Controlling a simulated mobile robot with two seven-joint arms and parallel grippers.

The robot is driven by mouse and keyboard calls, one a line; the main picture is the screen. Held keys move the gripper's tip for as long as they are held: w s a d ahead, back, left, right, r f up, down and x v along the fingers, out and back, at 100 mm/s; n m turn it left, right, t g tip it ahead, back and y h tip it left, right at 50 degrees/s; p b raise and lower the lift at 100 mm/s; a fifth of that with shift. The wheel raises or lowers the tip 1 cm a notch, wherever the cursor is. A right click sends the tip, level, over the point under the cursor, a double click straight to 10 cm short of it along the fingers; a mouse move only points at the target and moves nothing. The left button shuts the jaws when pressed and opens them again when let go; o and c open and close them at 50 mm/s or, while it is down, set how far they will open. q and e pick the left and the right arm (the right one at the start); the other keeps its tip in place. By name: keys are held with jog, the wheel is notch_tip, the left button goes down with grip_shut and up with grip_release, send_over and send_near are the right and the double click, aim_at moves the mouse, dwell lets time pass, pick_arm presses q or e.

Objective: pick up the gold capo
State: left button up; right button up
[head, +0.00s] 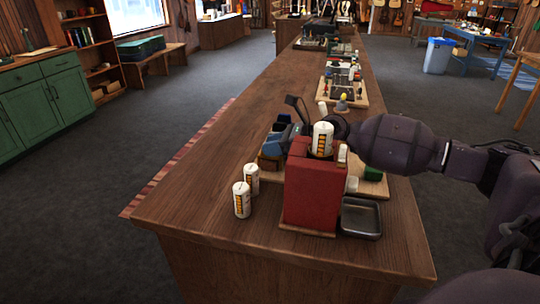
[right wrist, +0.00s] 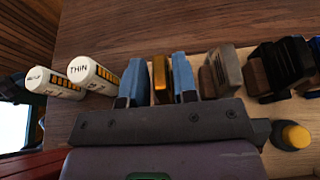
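The gold capo (right wrist: 160,76) stands between the two blue fingers of my right gripper (right wrist: 164,80) in the right wrist view. The fingers lie close along both its sides; I cannot tell whether they press on it. In the head view the right gripper (head: 276,142) is low over the counter, behind the red box, and its fingertips are partly hidden; I cannot make out the gold capo there. My left gripper is not in view.
A red box (head: 312,192) with a white bottle (head: 322,139) on top stands in front of the gripper. Two white bottles (head: 242,200) stand left on the counter (head: 190,205). A metal tray (head: 361,219) lies right. A silver-grey capo (right wrist: 226,72) and dark ones stand beside the gold one.

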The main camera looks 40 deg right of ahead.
grip_shut()
